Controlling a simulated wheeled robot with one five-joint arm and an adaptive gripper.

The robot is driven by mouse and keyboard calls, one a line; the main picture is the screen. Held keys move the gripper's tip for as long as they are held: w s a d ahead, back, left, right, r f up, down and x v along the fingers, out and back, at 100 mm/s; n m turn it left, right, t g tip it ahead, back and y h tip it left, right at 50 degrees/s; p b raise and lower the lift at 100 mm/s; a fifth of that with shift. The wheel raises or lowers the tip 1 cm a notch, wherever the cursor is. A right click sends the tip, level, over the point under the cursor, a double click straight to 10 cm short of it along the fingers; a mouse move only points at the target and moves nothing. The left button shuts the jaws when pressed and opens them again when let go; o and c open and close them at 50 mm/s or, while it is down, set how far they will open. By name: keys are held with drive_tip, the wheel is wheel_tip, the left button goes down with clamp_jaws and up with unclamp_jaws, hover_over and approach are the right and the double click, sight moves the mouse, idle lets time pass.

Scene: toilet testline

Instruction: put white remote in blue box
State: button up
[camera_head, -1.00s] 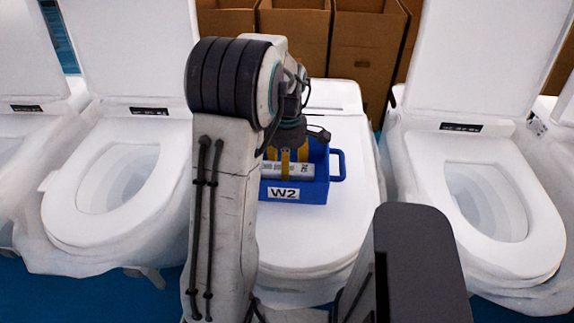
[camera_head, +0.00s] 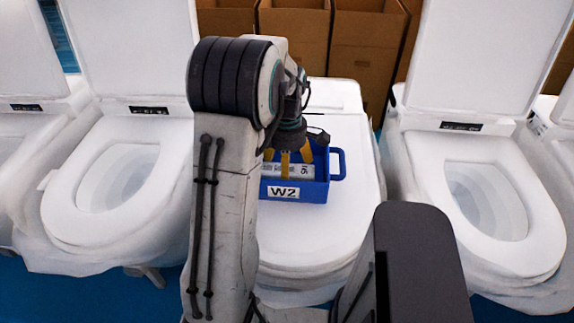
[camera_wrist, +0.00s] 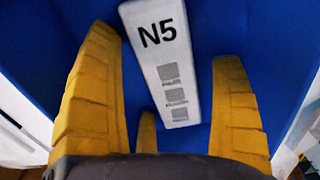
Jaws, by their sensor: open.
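The white remote (camera_head: 298,171), marked N5, lies inside the blue box (camera_head: 317,190). The box has a W2 label on its front and a handle on its right, and it sits on the closed lid of the middle toilet. My gripper (camera_head: 287,162) is over the box with its yellow fingers reaching down into it. In the wrist view, the fingers are spread on both sides of the remote (camera_wrist: 162,65), with gaps between them and it. The blue interior of the box (camera_wrist: 215,25) surrounds the remote. My arm hides the left part of the box in the head view.
Toilets with raised lids stand at the left (camera_head: 120,195) and right (camera_head: 485,205). Cardboard boxes (camera_head: 365,55) stand behind the middle toilet. The white lid (camera_head: 340,225) is clear in front and to the right of the blue box.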

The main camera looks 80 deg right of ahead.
drive_tip(key=shift+r, duration=0.1)
wheel_tip(320, 180, up, 12)
idle(0.6)
drive_tip(key=w+a+r+t+h, duration=0.1)
drive_tip(key=w+a, duration=0.8)
drive_tip(key=w, duration=0.2)
drive_tip(key=w+a+r+h, duration=0.1)
drive_tip(key=w+a+r, duration=0.1)
drive_tip(key=w+a, duration=0.8)
drive_tip(key=a+f+t+y, duration=0.2)
drive_tip(key=a+f+t, duration=0.1)
drive_tip(key=a, duration=1.8)
drive_tip(key=shift+f+m, duration=0.4)
drive_tip(key=shift+f, duration=0.2)
drive_tip(key=shift+s, duration=0.1)
